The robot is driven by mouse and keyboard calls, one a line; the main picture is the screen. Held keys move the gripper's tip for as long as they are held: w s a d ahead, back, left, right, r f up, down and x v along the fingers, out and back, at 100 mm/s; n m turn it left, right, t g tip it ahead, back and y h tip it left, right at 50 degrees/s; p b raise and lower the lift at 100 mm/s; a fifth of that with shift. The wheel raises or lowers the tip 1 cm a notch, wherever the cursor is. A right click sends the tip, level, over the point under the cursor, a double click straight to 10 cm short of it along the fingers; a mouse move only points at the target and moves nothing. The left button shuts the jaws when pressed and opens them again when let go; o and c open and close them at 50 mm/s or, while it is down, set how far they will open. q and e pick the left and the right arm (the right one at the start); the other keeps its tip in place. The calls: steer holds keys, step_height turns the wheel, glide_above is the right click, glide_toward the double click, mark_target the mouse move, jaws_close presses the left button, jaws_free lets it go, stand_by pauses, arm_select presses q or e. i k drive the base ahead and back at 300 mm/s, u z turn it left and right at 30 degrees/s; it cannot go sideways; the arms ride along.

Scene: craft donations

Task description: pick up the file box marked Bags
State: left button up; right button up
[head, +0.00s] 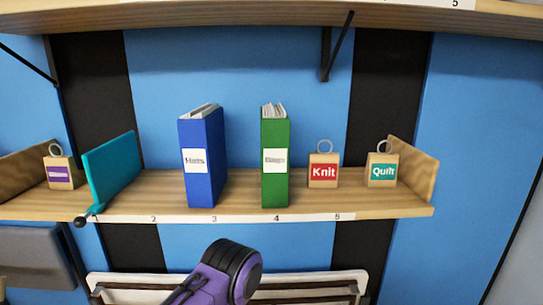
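The green file box (275,185) with the white label that appears to read "Bags" stands upright on the wooden shelf (245,205), above number 4 on the shelf edge. Papers show at its open top. A blue file box (203,165) labelled "Hats" stands to its left, above number 3, with a gap between them. Part of my purple and black arm shows at the bottom centre, below the shelf. Neither gripper's fingers are in view.
Wooden blocks with rings, marked "Knit" (323,171) and "Quilt" (382,170), stand right of the green box. A teal panel (110,170) stands at left, with clear shelf between it and the blue box. An upper shelf (230,14) and its bracket (336,50) hang above.

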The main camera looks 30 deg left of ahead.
mark_target(275, 122)
steer(key=z, duration=1.8)
steer(key=k, duration=0.95)
steer(key=u, duration=1.75)
